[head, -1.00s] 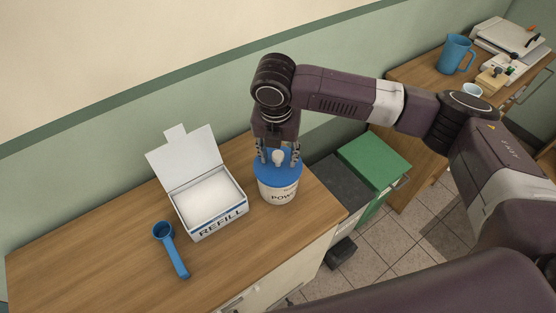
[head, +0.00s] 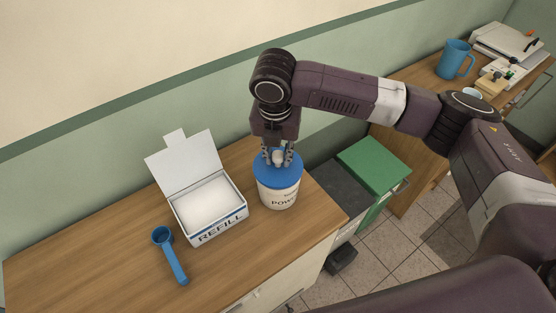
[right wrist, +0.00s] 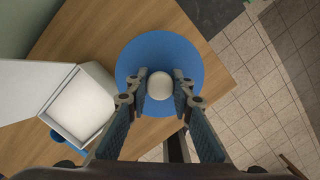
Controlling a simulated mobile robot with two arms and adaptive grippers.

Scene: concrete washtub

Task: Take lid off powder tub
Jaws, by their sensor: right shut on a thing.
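The powder tub (head: 280,196) is white with "POW…" lettering and stands upright near the right end of the wooden counter. Its blue lid (head: 287,176) sits on top and has a round white knob (head: 278,158) in its middle. My right gripper (head: 278,160) points down over the lid, shut on the knob. In the right wrist view its fingers (right wrist: 160,86) hold the knob from both sides, and the blue lid (right wrist: 160,48) fills the space beneath. The lid hides the tub's inside. My left gripper is not in view.
An open white REFILL box (head: 218,228) of white powder stands left of the tub, its flap raised. A blue scoop (head: 169,254) lies at the box's front left. Right of the counter are a green-topped cabinet (head: 374,164) and a desk with a blue jug (head: 455,60).

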